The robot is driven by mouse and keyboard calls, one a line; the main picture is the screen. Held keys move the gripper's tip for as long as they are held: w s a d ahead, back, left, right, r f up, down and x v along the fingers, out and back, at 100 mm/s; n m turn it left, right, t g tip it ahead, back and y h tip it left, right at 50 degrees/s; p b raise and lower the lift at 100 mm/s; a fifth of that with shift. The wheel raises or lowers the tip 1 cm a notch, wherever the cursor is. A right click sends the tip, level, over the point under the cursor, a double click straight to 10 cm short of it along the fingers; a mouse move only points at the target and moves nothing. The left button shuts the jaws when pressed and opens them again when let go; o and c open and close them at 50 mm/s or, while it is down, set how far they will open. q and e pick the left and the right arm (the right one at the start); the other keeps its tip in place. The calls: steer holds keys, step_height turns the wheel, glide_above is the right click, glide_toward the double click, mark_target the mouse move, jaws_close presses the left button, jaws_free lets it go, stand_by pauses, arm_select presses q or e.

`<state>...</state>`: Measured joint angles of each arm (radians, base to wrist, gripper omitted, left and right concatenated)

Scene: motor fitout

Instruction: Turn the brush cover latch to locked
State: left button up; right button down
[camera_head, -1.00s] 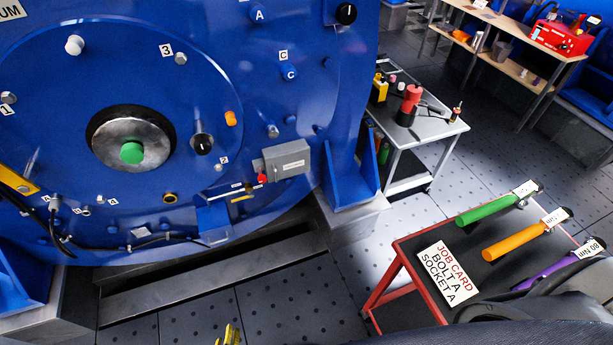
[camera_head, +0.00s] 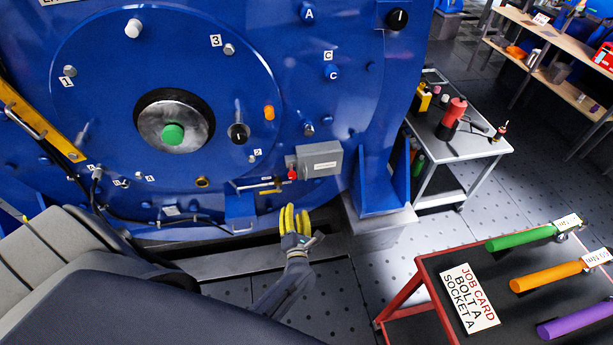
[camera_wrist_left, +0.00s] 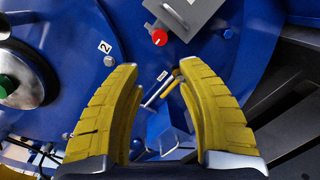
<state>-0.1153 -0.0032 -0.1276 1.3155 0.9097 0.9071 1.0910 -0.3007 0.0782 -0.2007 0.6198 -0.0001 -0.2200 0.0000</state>
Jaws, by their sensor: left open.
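My left gripper (camera_head: 293,219) has yellow fingers. In the head view they point up at the lower front of the blue motor, below a grey box (camera_head: 318,160). A red knob (camera_head: 292,174) sits at the box's left corner. In the left wrist view the fingers (camera_wrist_left: 158,70) are open and empty, with the red knob (camera_wrist_left: 159,38) beyond their tips. Between them show a pale rod (camera_wrist_left: 158,91) and a blue bracket (camera_wrist_left: 172,128). I cannot tell which part is the brush cover latch, or its position. My right gripper is not in view.
Black knobs (camera_head: 238,133) (camera_head: 397,18) and bolts stick out of the motor face. A black cable (camera_head: 140,219) runs along its lower edge. A grey cart (camera_head: 465,143) with tools stands right. A red-framed table (camera_head: 420,290) holds coloured handles and a job card (camera_head: 470,298).

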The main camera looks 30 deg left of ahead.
mark_target(292, 177)
arm_select(q)
steer(key=x, duration=1.7)
jaws_close()
